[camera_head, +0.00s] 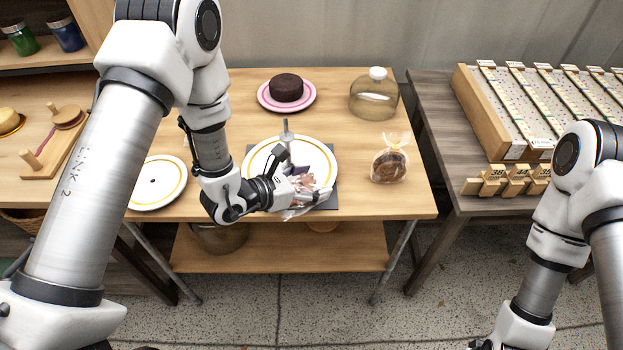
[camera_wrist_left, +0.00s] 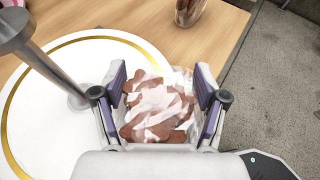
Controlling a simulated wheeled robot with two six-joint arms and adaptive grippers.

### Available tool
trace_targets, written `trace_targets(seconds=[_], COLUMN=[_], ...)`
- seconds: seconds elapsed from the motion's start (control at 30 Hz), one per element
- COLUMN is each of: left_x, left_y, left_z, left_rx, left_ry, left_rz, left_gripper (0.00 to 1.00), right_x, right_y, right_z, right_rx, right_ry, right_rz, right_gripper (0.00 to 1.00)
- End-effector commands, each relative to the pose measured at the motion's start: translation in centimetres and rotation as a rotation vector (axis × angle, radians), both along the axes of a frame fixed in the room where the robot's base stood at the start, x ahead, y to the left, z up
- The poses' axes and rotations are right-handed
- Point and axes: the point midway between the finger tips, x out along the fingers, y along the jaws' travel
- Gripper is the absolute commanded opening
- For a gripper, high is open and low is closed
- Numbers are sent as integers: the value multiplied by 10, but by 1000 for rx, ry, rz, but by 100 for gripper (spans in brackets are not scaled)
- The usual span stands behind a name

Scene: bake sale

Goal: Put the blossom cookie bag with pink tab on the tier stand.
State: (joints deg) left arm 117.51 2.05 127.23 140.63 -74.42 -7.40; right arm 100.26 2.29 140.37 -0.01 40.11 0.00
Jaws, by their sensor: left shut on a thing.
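The tier stand (camera_head: 262,153) is a white plate with a gold rim and a grey metal post, standing on a dark mat. It also shows in the left wrist view (camera_wrist_left: 50,120), its post at the upper left. My left gripper (camera_head: 303,188) is shut on a clear bag of brown cookies with pale pink and white patches (camera_wrist_left: 157,108). The bag is at the plate's front right edge; I cannot tell whether it touches the plate. The fingers partly cover it, and no pink tab can be made out. My right arm shows at the right, its gripper out of frame.
Another clear cookie bag (camera_head: 389,163) stands right of the stand. A chocolate cake (camera_head: 286,87) and a glass jar (camera_head: 374,98) stand behind. The table's front right is clear.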

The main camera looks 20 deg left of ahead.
Motion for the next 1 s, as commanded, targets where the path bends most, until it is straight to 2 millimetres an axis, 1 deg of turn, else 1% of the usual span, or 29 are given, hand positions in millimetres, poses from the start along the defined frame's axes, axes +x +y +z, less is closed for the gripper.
trace_targets(seconds=[0.17, 0.2, 0.27, 0.57, 0.7, 0.77, 0.87, 1.0], left_x=[0, 0, 0, 0, -2, -7, -23, -48], left_y=[0, 0, 0, 0, 2, 9, 21, 43], left_z=[-5, -5, -3, -3, 2, 4, 13, 27], left_rx=[0, 1, 1, 1, 0, -2, -6, -6], left_ry=[0, 1, 1, 1, 2, 3, 3, 2], left_rz=[0, 0, 0, 0, 2, 6, 8, 10], left_gripper=[56, 76, 97, 98, 98, 98, 98, 98], right_x=[0, 0, 0, 0, 0, 0, 0, 0], right_y=[0, 0, 0, 0, 0, 0, 0, 0], right_z=[-5, -5, -3, -3, 1, -1, -3, -3], right_rx=[0, 0, 0, 0, 0, 0, 0, 0], right_ry=[0, 0, 0, 0, 0, -1, 0, 0], right_rz=[0, 0, 0, 0, 0, 0, 0, 0], right_gripper=[40, 40, 40, 40, 40, 40, 40, 40])
